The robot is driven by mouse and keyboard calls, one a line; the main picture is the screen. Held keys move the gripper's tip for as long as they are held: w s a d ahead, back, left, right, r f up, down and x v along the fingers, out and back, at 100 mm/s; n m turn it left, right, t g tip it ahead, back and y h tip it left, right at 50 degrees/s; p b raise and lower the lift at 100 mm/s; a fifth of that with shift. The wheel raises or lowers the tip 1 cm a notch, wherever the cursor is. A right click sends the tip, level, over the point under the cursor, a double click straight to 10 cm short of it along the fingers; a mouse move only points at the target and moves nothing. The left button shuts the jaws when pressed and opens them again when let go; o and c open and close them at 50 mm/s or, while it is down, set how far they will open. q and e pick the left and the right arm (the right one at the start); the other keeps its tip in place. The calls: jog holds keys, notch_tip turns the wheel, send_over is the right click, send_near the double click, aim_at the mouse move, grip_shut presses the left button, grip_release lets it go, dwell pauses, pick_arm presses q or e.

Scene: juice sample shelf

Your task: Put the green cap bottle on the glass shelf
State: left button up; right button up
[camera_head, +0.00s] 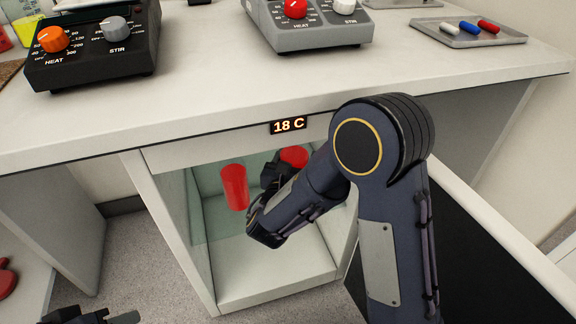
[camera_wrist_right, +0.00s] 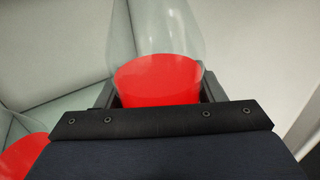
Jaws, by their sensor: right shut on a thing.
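In the head view my right gripper (camera_head: 275,172) is inside the open compartment under the bench. It is shut on a clear bottle with red contents (camera_wrist_right: 158,82), seen between the fingers in the wrist view. The bottle's red part (camera_head: 294,156) shows just behind the gripper in the head view. No green cap is visible on it. Greenish glass, seemingly the shelf (camera_head: 203,222), shows inside the compartment. A second red vessel (camera_head: 234,187) is left of the gripper; it also shows in the wrist view (camera_wrist_right: 22,158). My left gripper (camera_head: 95,316) is only partly visible at the bottom edge.
The compartment (camera_head: 270,285) has a pale floor and side walls, with an "18 C" display (camera_head: 289,125) above. A black heater-stirrer (camera_head: 95,50), a grey one (camera_head: 312,25) and a tray with coloured stir bars (camera_head: 468,32) sit on the bench.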

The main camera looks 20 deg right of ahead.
jog(key=w+b, duration=0.1)
jog(key=w, duration=0.4)
jog(key=f+b, duration=0.1)
jog(key=f, duration=0.1)
jog(key=f+b, duration=0.3)
jog(key=f, duration=0.2)
jog(key=shift+w+f+b, duration=0.1)
jog(key=shift+w+b, duration=0.2)
jog(key=shift+w, duration=0.05)
jog(key=shift+w+a+r, duration=0.1)
jog(key=shift+r, duration=0.1)
jog(key=shift+f, duration=0.15)
jog(key=o, duration=1.6)
jog(key=shift+c, duration=0.2)
